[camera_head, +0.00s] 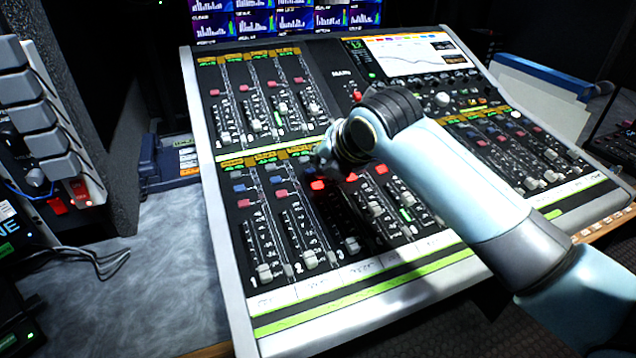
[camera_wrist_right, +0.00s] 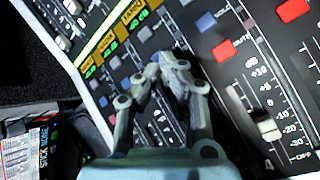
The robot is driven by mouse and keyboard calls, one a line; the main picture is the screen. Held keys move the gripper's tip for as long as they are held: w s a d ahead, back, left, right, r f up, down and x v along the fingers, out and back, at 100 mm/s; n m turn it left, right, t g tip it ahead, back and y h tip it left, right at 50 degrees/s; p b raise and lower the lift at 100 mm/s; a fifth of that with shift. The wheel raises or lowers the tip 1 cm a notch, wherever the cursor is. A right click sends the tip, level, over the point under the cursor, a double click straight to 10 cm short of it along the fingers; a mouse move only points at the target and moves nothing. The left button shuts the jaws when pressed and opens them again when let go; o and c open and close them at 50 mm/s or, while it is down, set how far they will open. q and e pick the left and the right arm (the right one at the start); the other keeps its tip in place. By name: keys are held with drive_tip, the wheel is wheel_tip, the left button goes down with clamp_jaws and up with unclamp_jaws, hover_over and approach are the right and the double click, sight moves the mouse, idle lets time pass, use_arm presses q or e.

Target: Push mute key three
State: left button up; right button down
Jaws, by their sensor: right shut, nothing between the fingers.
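The mixing console (camera_head: 213,170) fills the middle of the head view. In its lower bank, the red key of the third strip (camera_head: 318,184) looks brightly lit, just below my right gripper (camera_head: 326,158). The gripper is shut and empty and hides part of the key rows. Whether it touches the panel I cannot tell. The wrist view also shows the gripper (camera_wrist_right: 172,62), with a red mute key (camera_wrist_right: 222,50) and a blue key (camera_wrist_right: 205,22) to its right. A brighter red key (camera_wrist_right: 292,10) is at the upper right. My left gripper is out of view.
Dull red keys of strip one (camera_head: 243,203) and strip two (camera_head: 281,194) lie left of the bright one. Faders (camera_head: 264,271) stand below. A monitor (camera_head: 300,18) is behind the console. A grey bare desk (camera_head: 165,270) lies to the left.

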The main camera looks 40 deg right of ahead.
drive_tip(key=shift+f, duration=0.15)
drive_tip(key=shift+f, duration=0.3)
drive_tip(key=shift+w+f, duration=0.1)
drive_tip(key=shift+f, duration=0.35)
idle(0.9)
drive_tip(key=shift+r, duration=0.1)
drive_tip(key=shift+r+p, duration=0.85)
drive_tip(key=shift+p, duration=0.5)
